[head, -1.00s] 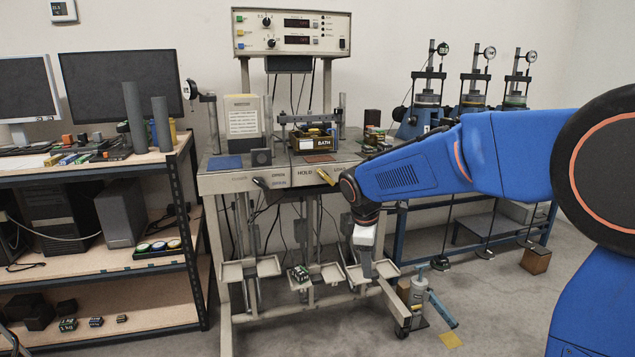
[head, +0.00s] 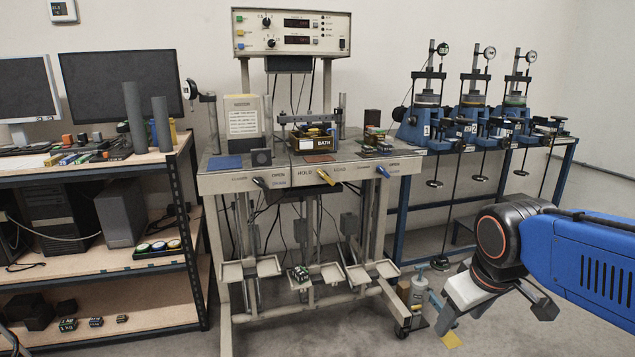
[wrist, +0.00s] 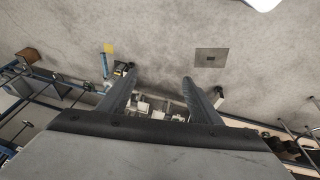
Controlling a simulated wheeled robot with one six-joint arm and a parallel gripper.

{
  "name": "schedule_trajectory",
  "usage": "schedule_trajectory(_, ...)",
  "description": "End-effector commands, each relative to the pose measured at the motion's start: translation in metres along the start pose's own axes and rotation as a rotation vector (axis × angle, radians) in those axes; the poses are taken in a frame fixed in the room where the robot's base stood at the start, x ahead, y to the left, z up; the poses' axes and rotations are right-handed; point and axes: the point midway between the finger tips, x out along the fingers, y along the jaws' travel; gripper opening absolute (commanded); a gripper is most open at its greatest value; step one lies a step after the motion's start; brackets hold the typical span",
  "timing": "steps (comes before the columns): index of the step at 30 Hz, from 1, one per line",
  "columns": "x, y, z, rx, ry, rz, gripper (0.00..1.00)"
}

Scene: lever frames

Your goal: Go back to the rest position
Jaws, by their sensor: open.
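My gripper (head: 446,318) hangs at the lower right of the head view, pointing down and left, apart from the bench (head: 225,183). In the wrist view its two dark fingers (wrist: 157,80) are spread with nothing between them but the distant scene. The bench front has three lever handles: a black one (head: 260,183) under the left label, a yellow one (head: 326,177) in the middle and a blue one (head: 382,171) on the right. My gripper touches none of them.
Grey floor lies around my gripper, with a yellow patch (head: 450,340) below it. A cylinder device (head: 419,290) stands by the bench's right leg. A blue-framed table (head: 400,228) with several dial-gauge presses is behind. A shelf (head: 100,262) stands at left.

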Motion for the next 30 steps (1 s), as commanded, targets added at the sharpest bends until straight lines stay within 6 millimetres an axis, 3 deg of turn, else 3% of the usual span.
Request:
schedule_trajectory(6,-0.004,-0.009,0.056,0.198,0.041,-0.008,0.59)
schedule_trajectory(12,-0.002,-0.017,0.086,0.317,0.064,-0.016,0.59)
schedule_trajectory(30,-0.001,-0.020,0.095,0.350,0.070,-0.019,0.59)
